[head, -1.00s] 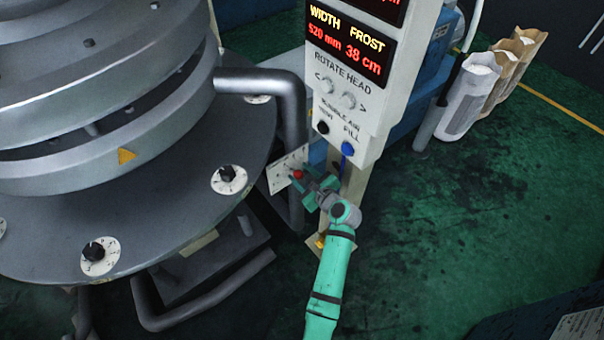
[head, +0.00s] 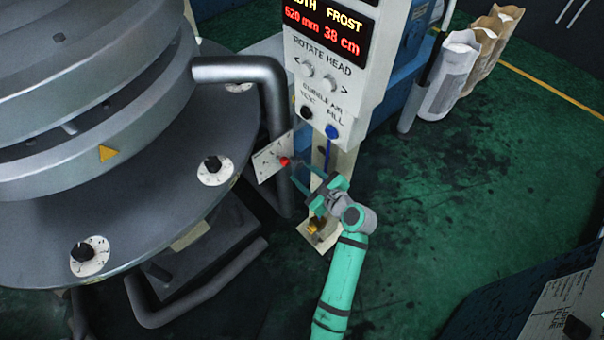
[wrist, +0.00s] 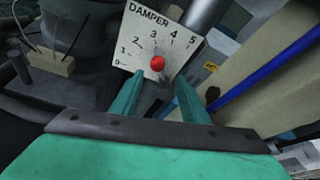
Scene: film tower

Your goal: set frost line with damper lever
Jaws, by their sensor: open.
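The damper lever's red knob (head: 284,161) stands out from a white scale plate (head: 266,160) beside the panel post. The frost display (head: 338,37) reads 38 cm.
The large round head plate (head: 140,190) with dial knobs lies to the left. A thick bent pipe (head: 272,105) runs down close behind the damper plate. The panel post (head: 345,90) stands behind my gripper. Green floor (head: 450,210) to the right is clear.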

